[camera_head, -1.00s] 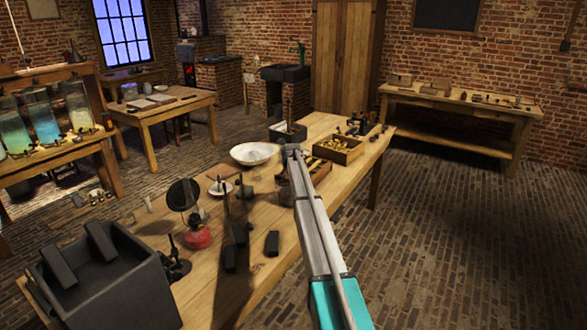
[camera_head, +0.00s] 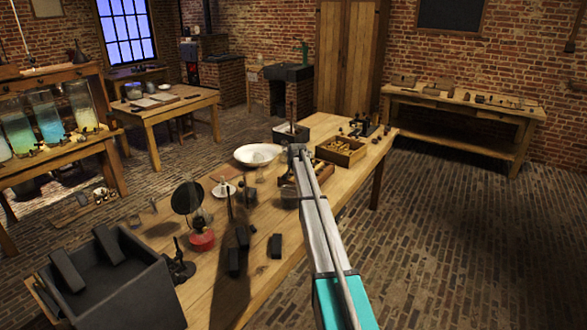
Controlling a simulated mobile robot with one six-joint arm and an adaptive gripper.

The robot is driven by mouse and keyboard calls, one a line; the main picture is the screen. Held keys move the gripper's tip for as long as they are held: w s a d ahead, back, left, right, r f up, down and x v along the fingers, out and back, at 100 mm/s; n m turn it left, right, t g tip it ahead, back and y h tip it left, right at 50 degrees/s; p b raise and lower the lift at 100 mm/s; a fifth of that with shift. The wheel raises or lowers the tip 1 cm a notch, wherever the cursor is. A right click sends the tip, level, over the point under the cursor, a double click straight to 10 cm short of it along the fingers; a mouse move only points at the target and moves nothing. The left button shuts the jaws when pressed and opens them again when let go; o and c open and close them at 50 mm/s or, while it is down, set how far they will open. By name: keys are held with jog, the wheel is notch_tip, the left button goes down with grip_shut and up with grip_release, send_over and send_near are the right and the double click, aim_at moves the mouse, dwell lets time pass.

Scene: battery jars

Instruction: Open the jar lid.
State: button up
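Several tall glass jars stand in a row at the left edge, on a wooden bench. One holds blue liquid (camera_head: 49,122), one pale yellow liquid (camera_head: 82,106) and one greenish liquid (camera_head: 18,130). I cannot make out a lid on any of them. My arm reaches from the bottom right over the long wooden table. Its far end is above the middle of that table, well to the right of the jars. I cannot make out my gripper's fingers; they are not visible past the arm.
The long table (camera_head: 215,290) carries a black box (camera_head: 125,290), a red-based lamp (camera_head: 202,239), a white bowl (camera_head: 257,155), dark blocks and a wooden tray (camera_head: 341,152). A smaller table (camera_head: 150,112) stands behind. The brick floor at right (camera_head: 460,240) is clear.

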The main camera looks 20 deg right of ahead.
jog(key=p+v, duration=0.8)
jog(key=v, duration=0.3)
jog(key=shift+a+r+p, duration=0.25)
jog(key=shift+r+p, duration=0.1)
jog(key=shift+r, duration=0.1)
dwell(0.9)
dwell(0.6)
jog(key=s+a+f+n+g, duration=0.2)
jog(key=s+a, duration=0.7)
jog(key=s, duration=0.7)
jog(key=s+a+f+n+g+y+b, duration=0.1)
jog(key=s+a+f+n+g, duration=0.1)
jog(key=s+a, duration=0.7)
jog(key=s+a+f+n+g+y, duration=0.1)
jog(key=s+a+n+g, duration=0.3)
jog(key=s, duration=2.1)
jog(key=a+f+n, duration=0.1)
jog(key=a, duration=0.5)
jog(key=shift+f+n+b, duration=0.2)
jog(key=shift+n+b, duration=0.1)
jog(key=shift+b, duration=0.05)
jog(key=shift+s, duration=0.1)
jog(key=shift+c, duration=0.3)
